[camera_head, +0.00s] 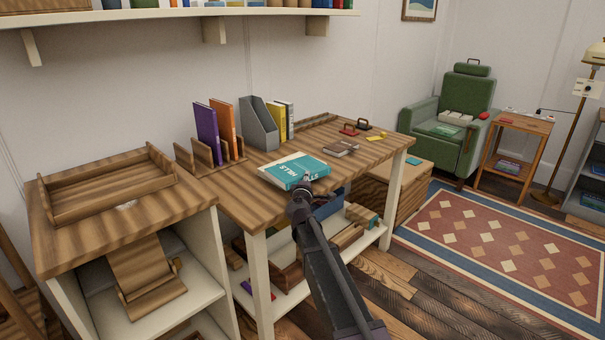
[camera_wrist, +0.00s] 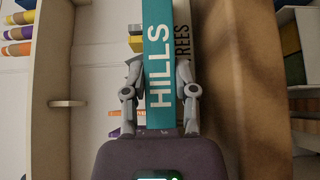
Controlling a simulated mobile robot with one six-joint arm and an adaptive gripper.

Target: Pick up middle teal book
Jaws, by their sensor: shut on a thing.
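My gripper (camera_head: 302,188) reaches the book's near edge from the front. In the wrist view my gripper (camera_wrist: 159,80) has one finger on each side of the teal spine and is shut on it. I cannot tell whether the pale book is also between the fingers.
A purple book (camera_head: 206,133) and an orange book (camera_head: 224,125) stand in a wooden rack behind left. A grey file holder (camera_head: 258,124) stands behind the teal book. A wooden tray (camera_head: 108,186) sits on the left cabinet.

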